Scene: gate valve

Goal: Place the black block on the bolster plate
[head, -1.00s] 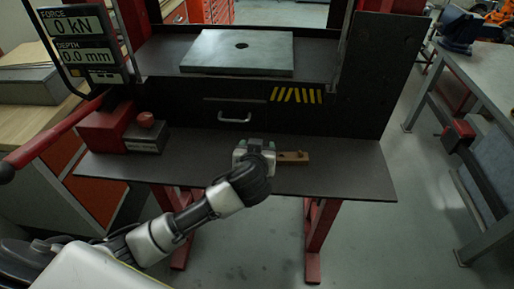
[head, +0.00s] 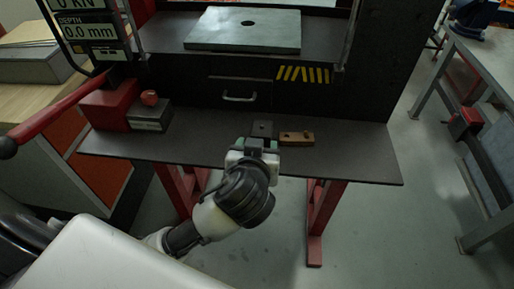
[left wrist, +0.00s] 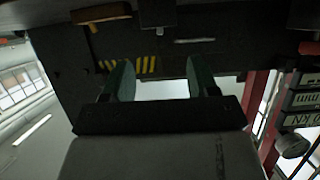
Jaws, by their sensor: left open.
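The black block (head: 263,129) rests on the lower dark shelf, just beyond the fingertips of my left gripper (head: 258,144). In the left wrist view the black block (left wrist: 157,13) is at the top edge, partly cut off, beyond and roughly in line with the gap between the fingers. My left gripper (left wrist: 158,72) is open and nothing is between its fingers. The bolster plate (head: 225,35) is a grey slab with a dark central hole, lying bare on the higher press bed. My right gripper is not in view.
A wooden piece with small knobs (head: 297,139) lies right of the block. A red and grey unit with a red knob (head: 148,115) stands at the shelf's left. A drawer handle (head: 239,98) juts from the dark panel behind. The shelf's right part is clear.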

